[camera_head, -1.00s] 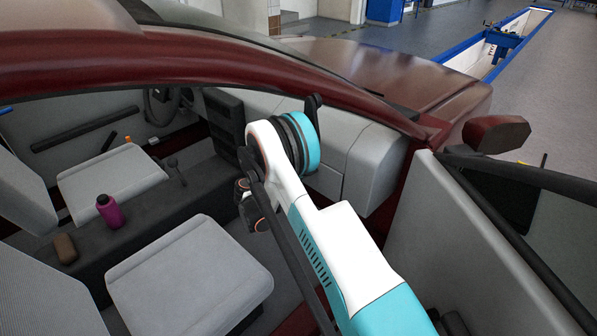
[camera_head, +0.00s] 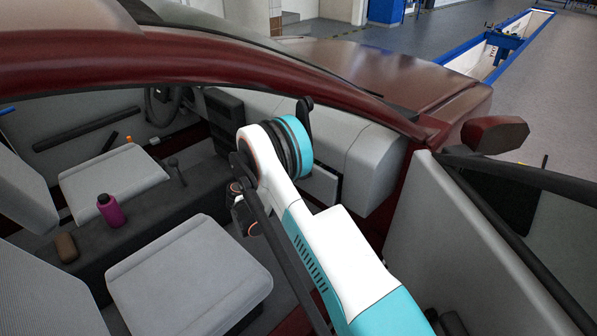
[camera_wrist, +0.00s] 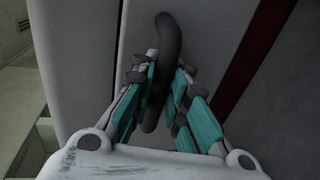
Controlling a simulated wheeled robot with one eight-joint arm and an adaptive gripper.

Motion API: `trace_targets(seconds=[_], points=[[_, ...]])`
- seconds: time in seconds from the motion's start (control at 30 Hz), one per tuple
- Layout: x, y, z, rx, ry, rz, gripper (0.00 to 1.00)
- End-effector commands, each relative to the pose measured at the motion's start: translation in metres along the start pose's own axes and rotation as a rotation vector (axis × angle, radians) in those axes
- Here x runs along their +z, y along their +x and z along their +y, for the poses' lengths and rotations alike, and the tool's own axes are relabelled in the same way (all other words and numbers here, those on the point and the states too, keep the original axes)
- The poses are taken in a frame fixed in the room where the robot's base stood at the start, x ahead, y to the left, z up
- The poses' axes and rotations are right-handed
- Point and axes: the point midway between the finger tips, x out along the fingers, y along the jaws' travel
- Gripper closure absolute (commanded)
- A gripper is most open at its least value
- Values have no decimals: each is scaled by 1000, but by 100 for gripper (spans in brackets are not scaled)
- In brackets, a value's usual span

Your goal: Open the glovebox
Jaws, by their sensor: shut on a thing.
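The glovebox door (camera_head: 319,184) is a light grey panel in the dashboard, partly hidden behind my arm in the head view. A dark gap shows along its right edge, so it stands slightly out from the dashboard. In the wrist view the door (camera_wrist: 212,38) fills the middle, with a dark curved handle (camera_wrist: 168,32) on it. My gripper (camera_wrist: 166,65) has its teal-padded fingers on both sides of the handle and is shut on it. The handle's lower end shows between the fingers. In the head view the fingers and handle are hidden by my arm.
The grey passenger seat (camera_head: 188,275) is left of my arm. The open car door (camera_head: 455,245) is on the right. A magenta bottle (camera_head: 111,211) and brown item (camera_head: 66,247) sit on the centre console. The red roof frame (camera_head: 190,60) passes above.

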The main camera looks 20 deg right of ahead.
Motion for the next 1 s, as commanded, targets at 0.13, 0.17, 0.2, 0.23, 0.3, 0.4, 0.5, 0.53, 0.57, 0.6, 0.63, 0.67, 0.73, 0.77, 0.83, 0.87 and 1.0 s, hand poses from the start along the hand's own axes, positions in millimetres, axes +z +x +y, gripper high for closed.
trace_targets(seconds=[0.13, 0.17, 0.2, 0.23, 0.3, 0.4, 0.5, 0.53, 0.57, 0.6, 0.63, 0.67, 0.73, 0.77, 0.83, 0.87, 1.0], points=[[-7, -27, -6, 0, -2, 4, 100], [-8, -33, -7, 0, -2, 4, 100], [-9, -40, -8, 0, -2, 4, 100], [-10, -46, -10, 0, -2, 4, 100], [-10, -59, -12, 0, -1, 4, 100], [-11, -78, -16, 0, -1, 4, 100], [-11, -97, -19, 1, -1, 4, 100], [-11, -102, -20, 1, -1, 4, 100], [-11, -108, -22, 1, -1, 4, 100], [-11, -115, -23, 1, -1, 5, 100], [-11, -121, -24, 1, -1, 4, 100], [-11, -126, -25, 1, -2, 4, 100], [-11, -138, -28, 1, -2, 4, 100], [-11, -143, -29, 1, -2, 3, 100], [-11, -154, -31, 2, -1, 5, 100], [-11, -159, -32, 2, -1, 4, 100], [-11, -176, -35, 2, -1, 4, 100]])
